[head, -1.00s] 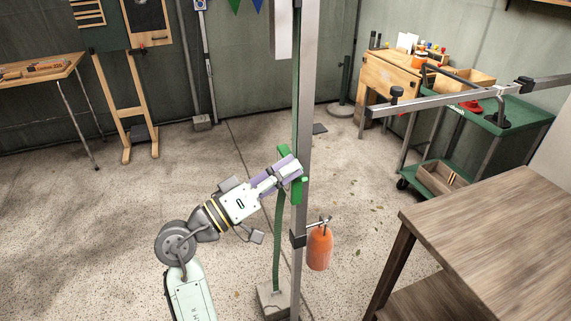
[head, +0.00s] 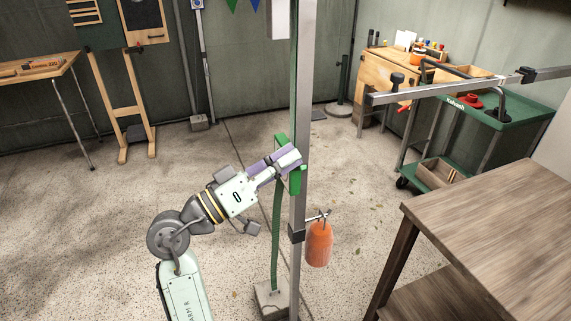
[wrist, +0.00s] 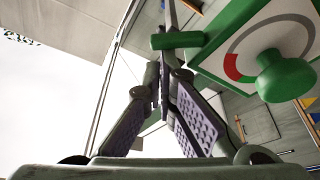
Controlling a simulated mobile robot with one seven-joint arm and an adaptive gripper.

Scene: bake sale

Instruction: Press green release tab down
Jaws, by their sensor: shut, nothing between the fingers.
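The green release tab (wrist: 178,41) is a short green bar in the wrist view, joined to a green plate (wrist: 218,52). The plate carries a pale dial with a red arc and a round green knob (wrist: 286,76). My gripper (wrist: 165,58) is shut and empty, its fingertips right at the tab; I cannot tell whether they touch it. In the head view my gripper (head: 296,157) is at the metal post (head: 299,110), level with the green fitting (head: 295,181). My gripper hides part of that fitting, and the tab is not clear there.
An orange weight (head: 319,244) hangs from a clamp on the post below my gripper. A green strap or bar (head: 277,220) runs down beside the post to a base block (head: 271,297). A wooden table (head: 490,220) stands at right, with a horizontal metal bar (head: 440,92) behind. Open floor lies left.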

